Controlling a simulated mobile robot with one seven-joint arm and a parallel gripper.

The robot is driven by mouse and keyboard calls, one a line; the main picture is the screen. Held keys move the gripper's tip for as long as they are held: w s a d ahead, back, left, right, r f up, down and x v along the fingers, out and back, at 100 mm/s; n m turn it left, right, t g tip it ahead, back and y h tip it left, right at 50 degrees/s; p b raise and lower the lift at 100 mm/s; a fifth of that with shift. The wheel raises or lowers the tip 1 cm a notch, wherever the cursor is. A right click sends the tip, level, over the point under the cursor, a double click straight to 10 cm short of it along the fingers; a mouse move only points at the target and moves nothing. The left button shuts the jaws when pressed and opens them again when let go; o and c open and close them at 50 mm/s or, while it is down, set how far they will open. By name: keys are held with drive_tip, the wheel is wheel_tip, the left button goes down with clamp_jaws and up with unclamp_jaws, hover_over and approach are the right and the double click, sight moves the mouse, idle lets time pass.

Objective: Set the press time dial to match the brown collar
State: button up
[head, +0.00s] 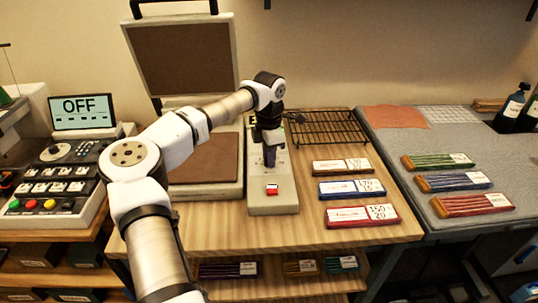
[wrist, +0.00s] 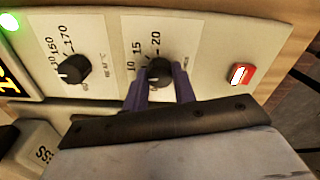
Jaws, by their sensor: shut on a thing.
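The press time dial (wrist: 159,70) is a dark knob in the wrist view, with 10, 15 and 20 printed around it. My gripper (wrist: 160,86) has its two purple fingers on either side of that knob, shut on it. I cannot clearly read the knob's pointer. In the head view my gripper (head: 269,155) reaches down over the press's control panel (head: 270,207) and hides the dials. A brown-edged card (head: 343,166) lies on the wooden table right of the panel; its numbers are too small to read surely. The brown collar itself cannot be made out for certain.
A temperature dial (wrist: 73,69) sits left of the time dial. A red switch (wrist: 241,74) is to its right. A blue card (head: 351,189) and a red card (head: 362,215) lie near the brown one. A black wire rack (head: 330,127) stands behind them. The press lid (head: 183,55) is raised.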

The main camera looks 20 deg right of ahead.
drive_tip(key=shift+r+m, duration=0.1)
drive_tip(key=shift+m, duration=0.5)
drive_tip(key=o, duration=1)
wheel_tip(320, 180, up, 14)
drive_tip(key=b, duration=0.2)
